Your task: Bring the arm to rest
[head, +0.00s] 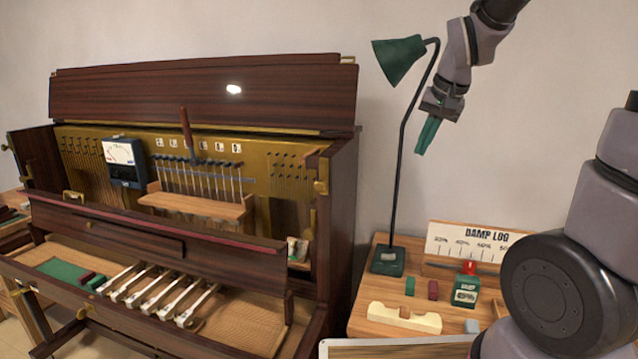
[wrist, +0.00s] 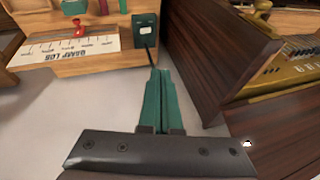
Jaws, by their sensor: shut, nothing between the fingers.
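My gripper (head: 428,135) has green fingers and hangs in the air at the upper right of the head view, in front of the wall and just right of the green desk lamp (head: 398,60). The fingers point down and slightly left. In the wrist view my gripper (wrist: 158,75) shows its two green fingers together, with nothing held. The lamp's dark stem passes left of the fingers in the head view. I cannot tell how close the fingers are to the lamp.
An open upright piano (head: 205,90) stands at left, with several white keys (head: 160,295) and a dial meter (head: 122,160). A side table (head: 365,325) at right bears a damp log board (head: 470,243), small blocks, a pale wooden piece (head: 404,317) and a green display box (head: 465,292).

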